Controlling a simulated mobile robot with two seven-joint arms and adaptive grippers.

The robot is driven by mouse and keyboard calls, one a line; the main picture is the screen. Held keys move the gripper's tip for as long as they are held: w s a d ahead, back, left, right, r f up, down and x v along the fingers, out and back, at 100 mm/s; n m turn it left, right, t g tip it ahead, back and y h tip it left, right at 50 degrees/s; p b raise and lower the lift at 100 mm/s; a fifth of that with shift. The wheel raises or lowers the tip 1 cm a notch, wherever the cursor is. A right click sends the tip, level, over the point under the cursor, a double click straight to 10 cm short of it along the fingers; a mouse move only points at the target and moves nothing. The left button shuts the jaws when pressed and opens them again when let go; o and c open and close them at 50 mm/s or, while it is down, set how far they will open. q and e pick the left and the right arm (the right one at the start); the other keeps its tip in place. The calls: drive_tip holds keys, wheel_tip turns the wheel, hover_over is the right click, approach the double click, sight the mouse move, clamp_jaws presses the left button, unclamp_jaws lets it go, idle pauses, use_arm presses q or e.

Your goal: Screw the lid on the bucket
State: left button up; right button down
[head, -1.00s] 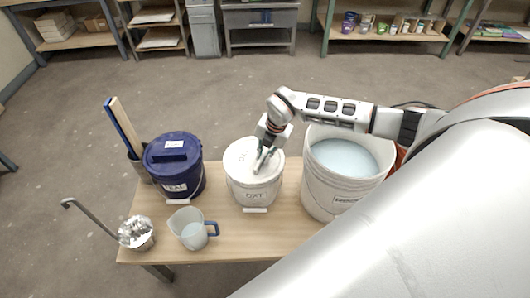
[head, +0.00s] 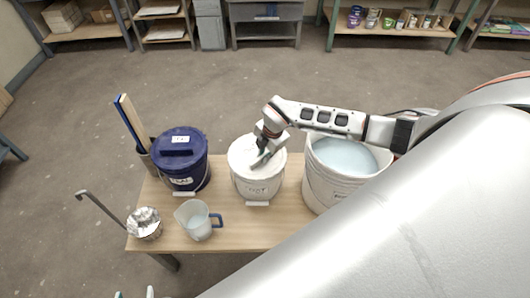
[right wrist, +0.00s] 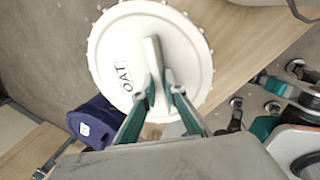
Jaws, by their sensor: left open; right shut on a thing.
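The white bucket (head: 257,186) stands on the table between the blue bucket and the large open bucket. Its white lid (head: 241,152) sits on top and looks level; whether its thread is engaged cannot be told. My right gripper (head: 262,160) is shut on the lid's raised bar handle, and the right wrist view shows the handle (right wrist: 153,65) between the fingertips (right wrist: 160,92). That view also shows the lid's scalloped rim and lettering (right wrist: 125,77). My left gripper (head: 134,294) shows only its fingertips at the bottom edge, apart and empty, in front of the table.
The blue lidded bucket (head: 181,170) stands left of the white bucket. The large open bucket (head: 325,188) of pale liquid stands right, below my right arm.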

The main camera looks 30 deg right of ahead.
drive_tip(key=shift+s+a+f, duration=0.1)
drive_tip(key=shift+s+a, duration=0.05)
drive_tip(key=c, duration=2)
unclamp_jaws()
drive_tip(key=o, duration=0.9)
drive_tip(key=shift+d, duration=0.2)
drive_tip(key=shift+r+p, duration=0.5)
drive_tip(key=shift+r, duration=0.15)
wheel_tip(320, 180, up, 4)
drive_tip(key=p, duration=0.3)
drive_tip(key=shift+f, duration=0.15)
drive_tip(key=shift+r, duration=1.1)
